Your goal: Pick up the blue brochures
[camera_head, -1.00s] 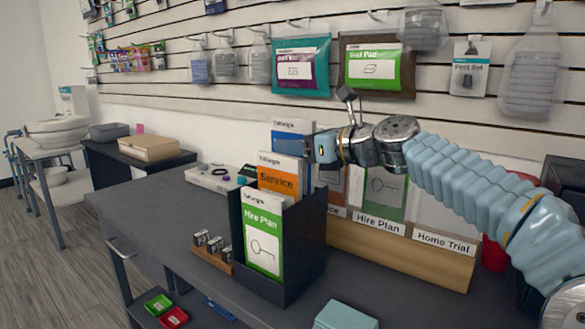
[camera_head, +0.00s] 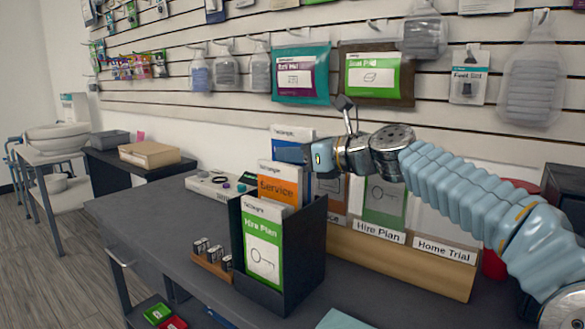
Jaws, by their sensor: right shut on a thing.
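The blue brochures (camera_head: 291,135) stand at the back of a dark holder box (camera_head: 302,268) on the counter, behind the orange Service brochures (camera_head: 280,186) and the green Hire Plan brochures (camera_head: 263,246). Only their blue and white upper part shows above the orange ones. My right gripper (camera_head: 300,154) reaches in from the right and is shut on the blue brochures near their upper right edge. Its fingertips are partly hidden. The brochures' lower part is hidden by the box and the other brochures. My left gripper is not in view.
A wooden rack (camera_head: 435,272) labelled Hire Plan and Home Trial stands right behind the box. A small wooden stand (camera_head: 212,266) with dark items is left of it. The grey counter (camera_head: 150,212) is clear at left. Hanging packs (camera_head: 380,75) line the wall above.

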